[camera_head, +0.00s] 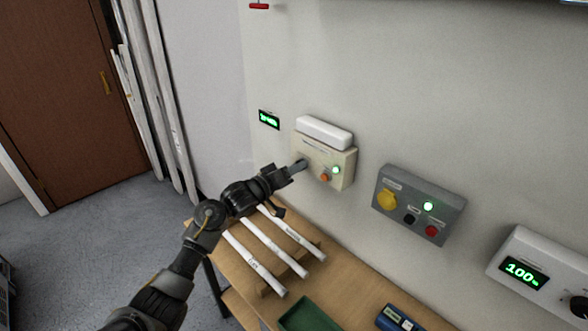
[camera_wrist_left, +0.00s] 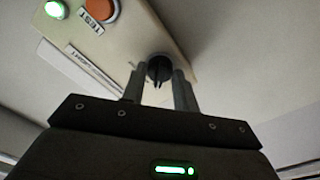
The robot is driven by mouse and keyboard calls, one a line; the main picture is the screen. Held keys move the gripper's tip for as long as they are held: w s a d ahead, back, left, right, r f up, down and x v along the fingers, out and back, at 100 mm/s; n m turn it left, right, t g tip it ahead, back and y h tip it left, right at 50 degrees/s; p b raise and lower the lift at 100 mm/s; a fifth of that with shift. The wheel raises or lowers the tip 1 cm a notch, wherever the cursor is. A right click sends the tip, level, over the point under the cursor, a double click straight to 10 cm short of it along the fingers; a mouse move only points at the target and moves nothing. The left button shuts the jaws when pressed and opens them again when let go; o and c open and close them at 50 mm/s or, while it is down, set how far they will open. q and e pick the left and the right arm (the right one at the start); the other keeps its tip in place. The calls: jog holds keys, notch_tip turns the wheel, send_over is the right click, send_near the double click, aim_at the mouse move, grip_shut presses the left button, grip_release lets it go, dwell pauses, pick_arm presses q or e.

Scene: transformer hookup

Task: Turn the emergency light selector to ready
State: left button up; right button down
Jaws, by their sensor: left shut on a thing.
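The emergency light unit (camera_head: 340,165) is a cream box with a white lamp bar (camera_head: 324,132) on top, mounted on the wall. It has a lit green lamp (camera_head: 336,170) and an orange button (camera_head: 324,178). My left gripper (camera_head: 300,165) reaches its left side. In the left wrist view, my left gripper (camera_wrist_left: 160,88) has its two fingers on either side of the dark round selector knob (camera_wrist_left: 159,68) and is shut on it. The knob's pointer and position labels are too small or hidden to read. My right gripper is not in view.
A grey box (camera_head: 440,210) with a yellow knob and a white unit (camera_head: 545,265) reading 100 are on the wall to the right. Below, a wooden table (camera_head: 345,268) holds several labelled white tubes, a green tray (camera_head: 308,316) and a blue device (camera_head: 399,318).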

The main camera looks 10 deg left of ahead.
pick_arm(q)
jog(key=shift+m+b, duration=1)
jog(key=shift+m, duration=2.7)
jog(key=o, duration=1)
jog(key=shift+c, duration=0.2)
jog(key=b+v, duration=0.2)
jog(key=v, duration=0.9)
jog(key=shift+b, duration=0.35)
jog(key=shift+w, duration=0.15)
